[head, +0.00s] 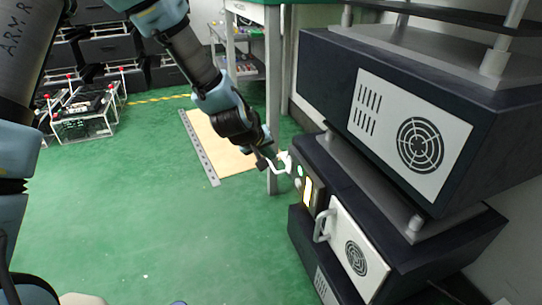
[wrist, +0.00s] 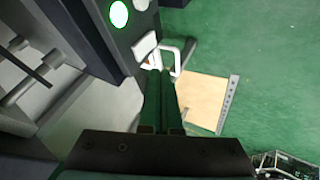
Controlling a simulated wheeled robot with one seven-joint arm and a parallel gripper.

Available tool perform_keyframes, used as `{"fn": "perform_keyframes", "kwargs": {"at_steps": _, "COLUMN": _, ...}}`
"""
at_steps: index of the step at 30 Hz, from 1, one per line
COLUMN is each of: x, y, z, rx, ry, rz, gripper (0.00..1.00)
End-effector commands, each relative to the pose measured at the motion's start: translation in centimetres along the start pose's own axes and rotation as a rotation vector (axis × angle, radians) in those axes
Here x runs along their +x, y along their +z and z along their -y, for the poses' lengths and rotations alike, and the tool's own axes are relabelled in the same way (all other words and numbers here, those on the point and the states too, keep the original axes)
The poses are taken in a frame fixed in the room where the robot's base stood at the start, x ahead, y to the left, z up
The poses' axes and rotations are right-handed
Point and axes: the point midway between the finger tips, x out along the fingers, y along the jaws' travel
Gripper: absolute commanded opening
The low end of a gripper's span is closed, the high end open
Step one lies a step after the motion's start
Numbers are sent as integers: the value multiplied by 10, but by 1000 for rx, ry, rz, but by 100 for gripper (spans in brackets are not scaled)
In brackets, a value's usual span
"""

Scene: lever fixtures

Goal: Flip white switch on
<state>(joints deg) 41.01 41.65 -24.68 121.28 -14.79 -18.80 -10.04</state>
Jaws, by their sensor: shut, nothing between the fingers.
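The white switch (head: 286,160) sits on the front face of the dark middle unit (head: 340,165) in the head view. In the wrist view the white switch (wrist: 146,46) shows as a small plate with a white loop beside it. My gripper (head: 266,160) is at the switch, coming from the left. In the wrist view my gripper (wrist: 161,74) has its two fingers side by side, shut and with nothing between them. The fingertips overlap the lower part of the switch; I cannot tell whether they touch it.
A lit yellow panel (head: 308,190) and a green-rimmed light (wrist: 119,14) are on the same unit. A white door with a handle (head: 322,226) is nearer. A large dark unit (head: 400,110) overhangs above. Green floor (head: 150,220) is open to the left.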

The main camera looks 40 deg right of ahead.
Motion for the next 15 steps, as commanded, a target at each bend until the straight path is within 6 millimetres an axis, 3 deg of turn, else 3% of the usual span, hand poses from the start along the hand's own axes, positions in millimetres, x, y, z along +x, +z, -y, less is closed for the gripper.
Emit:
{"fn": "perform_keyframes", "kwargs": {"at_steps": 9, "x": -52, "y": -4, "z": -12, "rx": 0, "ry": -1, "rz": -2, "gripper": 0}}
{"fn": "perform_keyframes", "kwargs": {"at_steps": 15, "x": -73, "y": -4, "z": -16, "rx": 0, "ry": -1, "rz": -1, "gripper": 0}}
